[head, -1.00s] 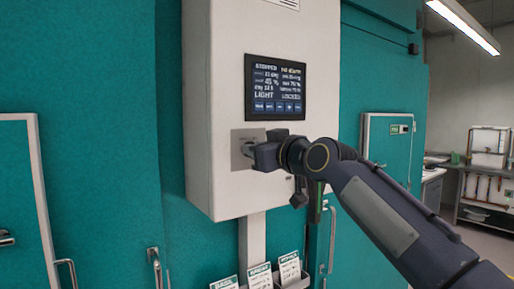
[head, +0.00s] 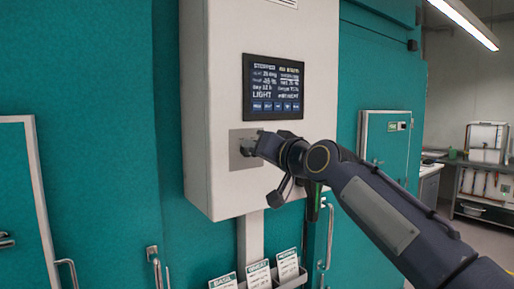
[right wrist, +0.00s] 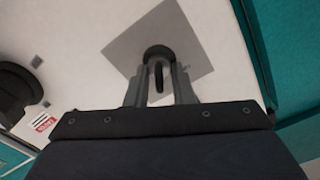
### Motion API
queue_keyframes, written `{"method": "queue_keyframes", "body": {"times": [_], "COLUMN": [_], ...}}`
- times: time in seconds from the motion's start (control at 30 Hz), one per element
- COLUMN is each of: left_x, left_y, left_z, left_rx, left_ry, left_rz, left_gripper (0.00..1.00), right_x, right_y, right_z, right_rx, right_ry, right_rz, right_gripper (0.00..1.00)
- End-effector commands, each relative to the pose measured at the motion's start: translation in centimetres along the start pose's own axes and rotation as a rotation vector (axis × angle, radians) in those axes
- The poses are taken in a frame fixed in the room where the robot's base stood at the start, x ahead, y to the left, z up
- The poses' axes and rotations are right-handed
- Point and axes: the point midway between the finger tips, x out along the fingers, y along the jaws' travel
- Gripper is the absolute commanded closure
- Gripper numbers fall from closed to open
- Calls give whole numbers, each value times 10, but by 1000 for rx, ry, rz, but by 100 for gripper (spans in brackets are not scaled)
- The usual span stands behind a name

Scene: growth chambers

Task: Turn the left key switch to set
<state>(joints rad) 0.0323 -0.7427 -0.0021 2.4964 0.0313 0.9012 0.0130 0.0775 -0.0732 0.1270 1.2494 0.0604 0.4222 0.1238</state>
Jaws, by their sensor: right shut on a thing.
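The left key switch (right wrist: 158,54) is a dark round lock with a thin key on a square grey plate (head: 240,161), low on the front of a white control box. My right gripper (head: 254,147) is at the plate, its fingers shut around the key. In the right wrist view the two fingers (right wrist: 158,88) stand on either side of the dark key, and the plate looks tilted against them. The gripper hides most of the lock in the head view. My left gripper is not in view.
The white control box (head: 212,110) carries a dark screen (head: 273,85) above the plate. Card holders (head: 258,275) hang below. Teal chamber walls and doors (head: 100,140) stand on both sides. A dark round part (right wrist: 18,92) shows at left in the wrist view; I cannot tell what it is.

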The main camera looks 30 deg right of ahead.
Motion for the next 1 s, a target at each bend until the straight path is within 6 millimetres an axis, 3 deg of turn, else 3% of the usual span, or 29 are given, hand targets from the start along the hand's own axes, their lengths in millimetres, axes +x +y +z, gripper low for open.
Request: {"method": "queue_keyframes", "body": {"times": [0.5,0.53,0.57,0.87,1.0], "left_x": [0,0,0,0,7], "left_y": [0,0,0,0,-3], "left_z": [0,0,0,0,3], "left_rx": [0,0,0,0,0], "left_ry": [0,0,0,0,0], "left_rz": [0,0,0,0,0], "left_gripper": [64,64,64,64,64], "right_x": [0,0,0,-2,-18], "right_y": [0,0,0,0,1], "right_z": [-2,-2,-2,0,0], "right_rx": [21,21,21,20,19], "right_ry": [4,4,4,3,6], "right_rz": [-1,-1,-1,0,-1], "right_gripper": [100,76,72,72,72]}}
